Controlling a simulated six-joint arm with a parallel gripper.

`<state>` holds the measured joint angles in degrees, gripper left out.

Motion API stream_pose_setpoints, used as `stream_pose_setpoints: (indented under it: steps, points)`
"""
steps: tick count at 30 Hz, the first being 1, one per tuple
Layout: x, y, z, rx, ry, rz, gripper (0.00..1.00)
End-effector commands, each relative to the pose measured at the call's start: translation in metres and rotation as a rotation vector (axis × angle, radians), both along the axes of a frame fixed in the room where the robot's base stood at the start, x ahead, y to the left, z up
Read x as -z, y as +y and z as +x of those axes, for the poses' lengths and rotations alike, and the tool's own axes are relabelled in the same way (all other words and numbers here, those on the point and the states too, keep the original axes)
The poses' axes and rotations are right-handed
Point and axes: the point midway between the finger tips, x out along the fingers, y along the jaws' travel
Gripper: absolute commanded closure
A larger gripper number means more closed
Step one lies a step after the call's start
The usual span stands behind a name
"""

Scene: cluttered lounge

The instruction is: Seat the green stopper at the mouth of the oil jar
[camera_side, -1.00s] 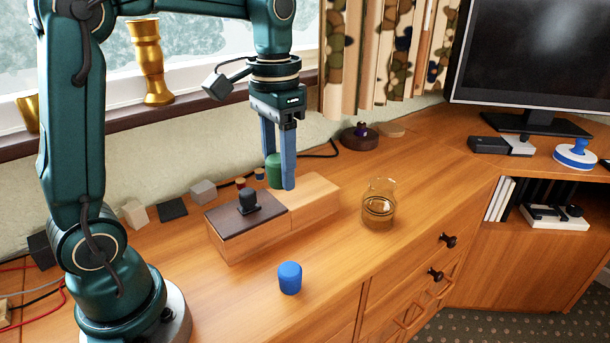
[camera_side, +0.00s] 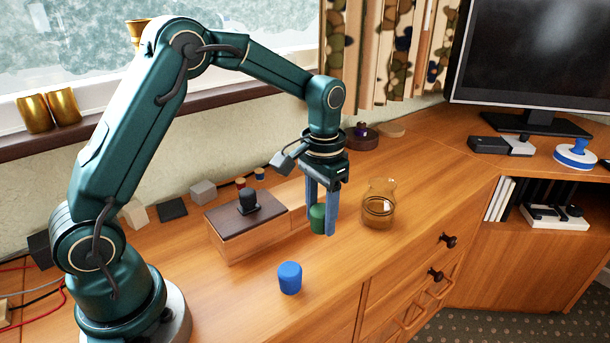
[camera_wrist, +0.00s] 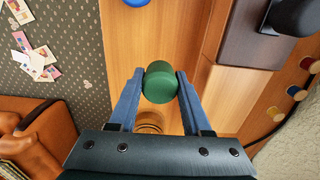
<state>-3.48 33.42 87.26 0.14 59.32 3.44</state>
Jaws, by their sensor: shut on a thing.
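My gripper (camera_side: 322,222) is shut on the green stopper (camera_side: 317,219), low over the desk between the wooden box and the oil jar. The stopper also shows in the wrist view (camera_wrist: 160,82), between the two blue fingers (camera_wrist: 158,100). The oil jar (camera_side: 378,208) is a clear glass vessel with amber liquid, standing upright just right of the gripper in the side view. In the wrist view the jar (camera_wrist: 149,121) shows partly, below the stopper and apart from it. The stopper is not over the jar's mouth in the side view.
A wooden box (camera_side: 232,244) with a dark lid and black knob (camera_side: 248,201) stands left of the gripper. A blue stopper (camera_side: 289,278) stands on the desk (camera_side: 235,305) in front. Small blocks line the wall. The desk's front edge runs close to the jar.

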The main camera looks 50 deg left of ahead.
Motion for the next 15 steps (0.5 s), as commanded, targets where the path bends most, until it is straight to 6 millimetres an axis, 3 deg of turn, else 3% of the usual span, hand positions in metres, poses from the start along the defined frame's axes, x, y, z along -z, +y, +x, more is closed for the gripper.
stream_pose_setpoints:
  steps: [12,15]
  points:
    - [0.049,0.0,-0.001,-0.001,0.003,0.0,1.0]
    - [0.053,0.0,0.0,-0.001,0.0,0.0,1.0]
